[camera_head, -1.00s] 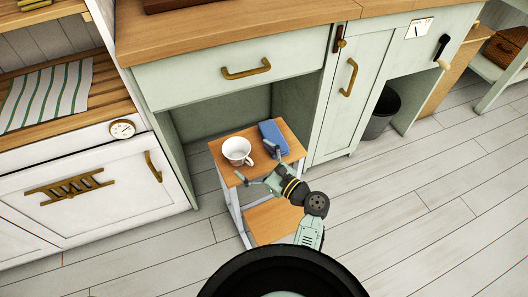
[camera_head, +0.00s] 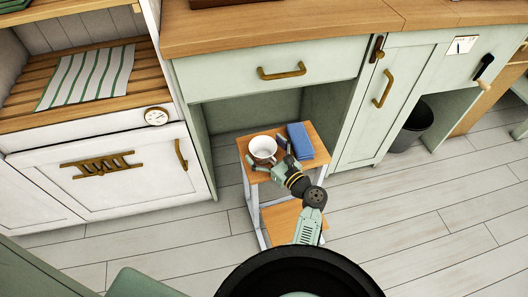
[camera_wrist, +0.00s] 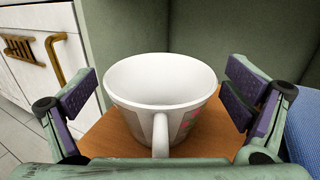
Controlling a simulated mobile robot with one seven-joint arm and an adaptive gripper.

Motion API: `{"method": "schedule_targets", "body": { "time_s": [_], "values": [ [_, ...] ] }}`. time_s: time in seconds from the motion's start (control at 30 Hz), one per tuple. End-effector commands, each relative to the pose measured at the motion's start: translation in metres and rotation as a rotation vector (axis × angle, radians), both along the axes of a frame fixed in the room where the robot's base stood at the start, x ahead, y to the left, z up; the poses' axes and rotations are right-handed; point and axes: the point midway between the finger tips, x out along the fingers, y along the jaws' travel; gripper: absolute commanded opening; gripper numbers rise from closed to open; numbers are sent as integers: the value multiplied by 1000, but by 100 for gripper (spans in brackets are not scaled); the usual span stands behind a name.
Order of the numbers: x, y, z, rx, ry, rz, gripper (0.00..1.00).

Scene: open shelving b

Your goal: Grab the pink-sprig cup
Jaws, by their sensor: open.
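The white cup (camera_head: 263,149) stands upright on the top of a small wooden stand (camera_head: 246,146). In the wrist view the cup (camera_wrist: 160,85) fills the middle, with pink marks on its right side and its handle toward me. My gripper (camera_head: 269,163) is at the near side of the cup in the head view. In the wrist view my gripper (camera_wrist: 158,98) is open, with one finger pad on each side of the cup and visible gaps between. The cup's base is partly hidden by the handle and my gripper.
A blue folded cloth or box (camera_head: 300,141) lies right of the cup on the stand; it also shows in the wrist view (camera_wrist: 305,125). The stand is in a recess under a green drawer (camera_head: 270,73). A dark bin (camera_head: 411,127) stands to the right. Open floor lies right.

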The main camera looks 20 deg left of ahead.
Motion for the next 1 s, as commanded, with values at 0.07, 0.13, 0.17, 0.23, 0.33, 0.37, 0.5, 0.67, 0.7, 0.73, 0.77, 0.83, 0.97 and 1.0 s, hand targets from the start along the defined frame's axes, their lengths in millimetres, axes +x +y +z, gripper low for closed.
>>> {"method": "schedule_targets", "body": {
  "time_s": [0.07, 0.13, 0.17, 0.23, 0.33, 0.37, 0.5, 0.67, 0.7, 0.73, 0.77, 0.83, 0.97, 1.0],
  "values": [
    [1, 2, 0, 0, 0, -1, 96],
    [1, 2, 0, -1, 1, -1, 96],
    [1, 2, 0, -1, 1, -1, 96],
    [1, 2, 0, 0, 0, -1, 96],
    [1, 1, 0, 0, 0, -1, 90],
    [1, 1, 0, 0, 0, -1, 88],
    [1, 1, 0, 0, 0, -1, 79],
    [1, 1, 0, 0, 0, -1, 68],
    [1, 1, 0, 0, 0, -1, 65],
    [1, 1, 0, 0, 0, -1, 63],
    [1, 1, 0, 0, 0, -1, 61],
    [1, 1, 0, 0, 0, -1, 57],
    [1, 1, 0, 0, 0, -1, 48],
    [1, 1, 0, 0, 0, -1, 45]
  ]
}}
